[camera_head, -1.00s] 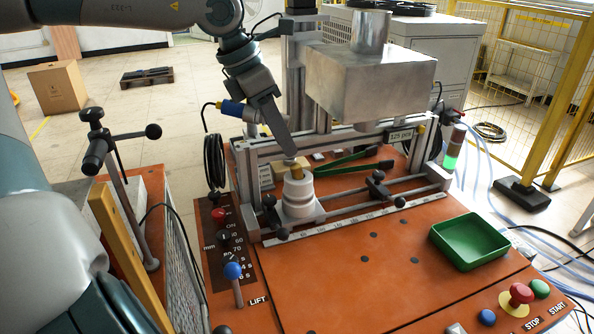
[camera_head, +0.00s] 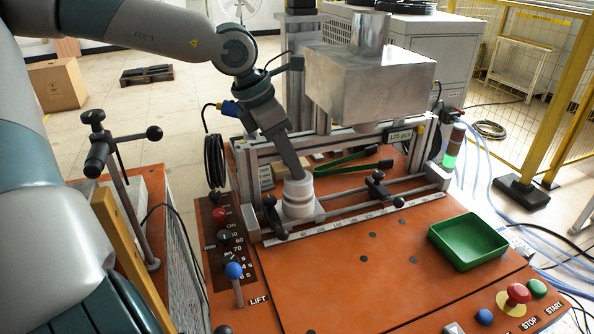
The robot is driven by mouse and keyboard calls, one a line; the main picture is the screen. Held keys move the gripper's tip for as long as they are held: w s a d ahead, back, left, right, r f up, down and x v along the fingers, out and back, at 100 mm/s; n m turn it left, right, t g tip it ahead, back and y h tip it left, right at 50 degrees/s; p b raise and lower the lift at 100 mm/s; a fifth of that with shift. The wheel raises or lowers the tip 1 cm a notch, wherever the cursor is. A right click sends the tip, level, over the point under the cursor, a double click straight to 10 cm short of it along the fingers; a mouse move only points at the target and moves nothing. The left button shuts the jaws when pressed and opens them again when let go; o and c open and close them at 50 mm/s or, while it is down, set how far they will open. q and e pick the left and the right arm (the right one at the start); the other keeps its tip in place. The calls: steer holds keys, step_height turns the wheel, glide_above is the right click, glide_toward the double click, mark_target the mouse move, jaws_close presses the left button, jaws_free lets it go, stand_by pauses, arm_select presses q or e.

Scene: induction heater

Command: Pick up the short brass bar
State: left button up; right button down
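My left gripper (camera_head: 297,174) comes down from the upper left, with its fingertips at the top of a white stepped holder (camera_head: 298,200). I see the fingers edge-on, so I cannot tell whether they are open or shut. The short brass bar cannot be made out now. The fingertips cover the top of the holder, where brass showed a second ago. My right gripper is not in view.
A large metal box (camera_head: 370,82) hangs behind and right of the gripper. Green tongs (camera_head: 345,160) lie behind the rail (camera_head: 350,206). A green tray (camera_head: 467,241) stands on the orange table (camera_head: 360,290) at right. The front middle of the table is clear.

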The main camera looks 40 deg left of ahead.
arm_select(q)
steer(key=shift+w+f, duration=0.1)
steer(key=shift+f, duration=0.15)
stand_by(0.3)
jaws_close()
steer(key=shift+r, duration=0.1)
